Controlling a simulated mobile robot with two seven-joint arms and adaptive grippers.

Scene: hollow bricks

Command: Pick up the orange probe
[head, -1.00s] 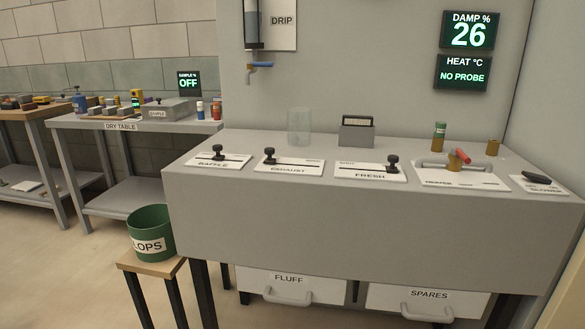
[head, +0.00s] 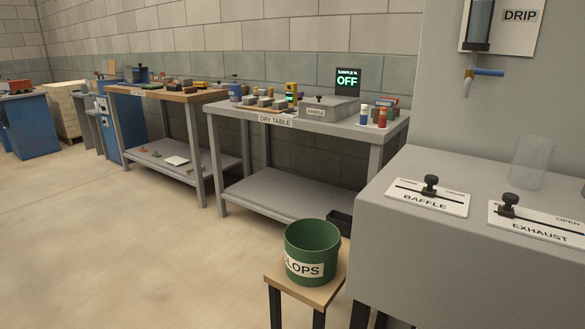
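I cannot make out an orange probe for certain in the head view. Neither of my grippers is in view.
A green slops bucket (head: 312,250) stands on a small wooden stool (head: 285,287) in front. The grey cabinet (head: 400,240) with baffle and exhaust sliders fills the right. A blue cabinet (head: 35,125) stands far left. The floor at left is clear.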

